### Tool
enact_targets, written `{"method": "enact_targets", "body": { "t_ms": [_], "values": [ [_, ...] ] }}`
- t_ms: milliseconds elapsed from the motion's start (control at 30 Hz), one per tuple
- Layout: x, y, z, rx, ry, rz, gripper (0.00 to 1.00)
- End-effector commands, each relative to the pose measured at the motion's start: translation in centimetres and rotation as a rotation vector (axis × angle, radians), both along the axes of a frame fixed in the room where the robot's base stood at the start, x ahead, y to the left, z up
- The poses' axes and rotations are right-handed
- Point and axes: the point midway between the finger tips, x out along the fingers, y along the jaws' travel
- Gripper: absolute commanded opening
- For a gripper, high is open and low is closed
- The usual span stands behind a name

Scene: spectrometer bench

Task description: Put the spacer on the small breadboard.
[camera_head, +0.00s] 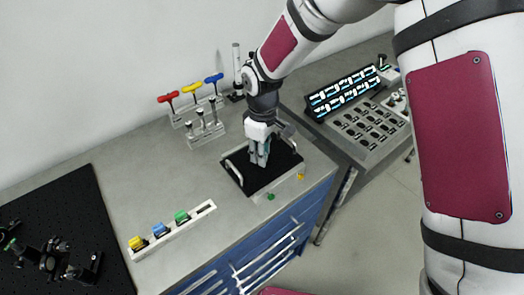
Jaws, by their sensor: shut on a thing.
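My gripper (259,163) points down over the small breadboard (238,177), a black plate with pale handles at its left and right ends. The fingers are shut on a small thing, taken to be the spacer. It is mostly hidden between the fingertips and too small to make out. I cannot tell whether it touches the black surface.
A white rail (172,231) with yellow, blue and green blocks lies front left. Hex keys with red, yellow and blue handles (191,88) stand behind. A large black breadboard (70,215) fills the left. A slotted grey tray (365,129) is at the right.

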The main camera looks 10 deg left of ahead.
Motion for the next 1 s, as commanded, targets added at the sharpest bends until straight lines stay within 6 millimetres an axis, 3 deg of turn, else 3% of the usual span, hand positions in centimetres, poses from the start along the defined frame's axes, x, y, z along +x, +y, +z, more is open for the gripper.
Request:
{"method": "enact_targets", "body": {
  "t_ms": [67, 100, 167, 200, 467, 633, 1000],
  "values": [
    [0.0, 0.0, -0.3, -0.001, 0.001, 0.001, 0.00],
    [0.0, 0.0, -0.3, -0.001, 0.000, 0.001, 0.31],
    [0.0, 0.0, -0.3, -0.001, 0.000, 0.000, 0.44],
    [0.0, 0.0, -0.3, -0.001, 0.000, 0.000, 0.47],
    [0.0, 0.0, -0.2, 0.000, 0.000, 0.000, 0.47],
    [0.1, 0.1, 0.9, 0.002, -0.003, -0.001, 0.47],
    [0.2, 0.0, 7.9, 0.003, -0.005, 0.000, 0.47]
  ]
}}
